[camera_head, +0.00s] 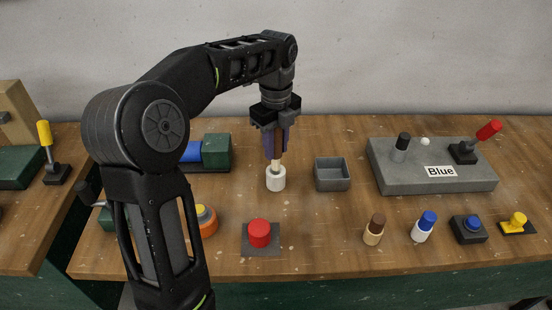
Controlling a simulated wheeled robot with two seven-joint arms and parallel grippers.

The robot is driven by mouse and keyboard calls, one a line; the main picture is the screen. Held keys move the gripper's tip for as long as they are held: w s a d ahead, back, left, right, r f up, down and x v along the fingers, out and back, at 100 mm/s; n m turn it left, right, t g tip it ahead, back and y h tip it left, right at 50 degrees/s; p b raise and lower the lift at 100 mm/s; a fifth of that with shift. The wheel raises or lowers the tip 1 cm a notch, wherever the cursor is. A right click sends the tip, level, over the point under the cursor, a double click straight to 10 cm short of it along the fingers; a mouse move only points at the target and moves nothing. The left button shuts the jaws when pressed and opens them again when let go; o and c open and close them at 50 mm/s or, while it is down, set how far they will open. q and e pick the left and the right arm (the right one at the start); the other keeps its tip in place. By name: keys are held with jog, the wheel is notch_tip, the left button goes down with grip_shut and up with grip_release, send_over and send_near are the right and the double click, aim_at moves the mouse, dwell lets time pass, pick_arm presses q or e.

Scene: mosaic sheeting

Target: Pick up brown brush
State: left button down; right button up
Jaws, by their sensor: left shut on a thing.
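My left gripper (274,153) comes down from above near the middle of the table and is shut on the brown brush (278,161). The brush is upright, with its brown part between the fingers and a pale lower end showing below them. The lower end is at the mouth of a small white cup (276,181) on the table. I cannot tell whether the tip is inside the cup or just above it. The fingers hide much of the brush. My right gripper is not in view.
A grey open box (332,173) stands just right of the cup. A red button (260,233) is in front. A grey panel labelled Blue (400,178) with a red-handled lever is at right. Several small coloured items, including a brown-topped one (375,230), line the front right.

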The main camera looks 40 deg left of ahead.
aim_at(276, 131)
pick_arm(q)
notch_tip(276, 131, up, 5)
jog(key=shift+f+p, duration=0.15)
jog(key=shift+p, duration=0.9)
jog(key=shift+f, duration=0.1)
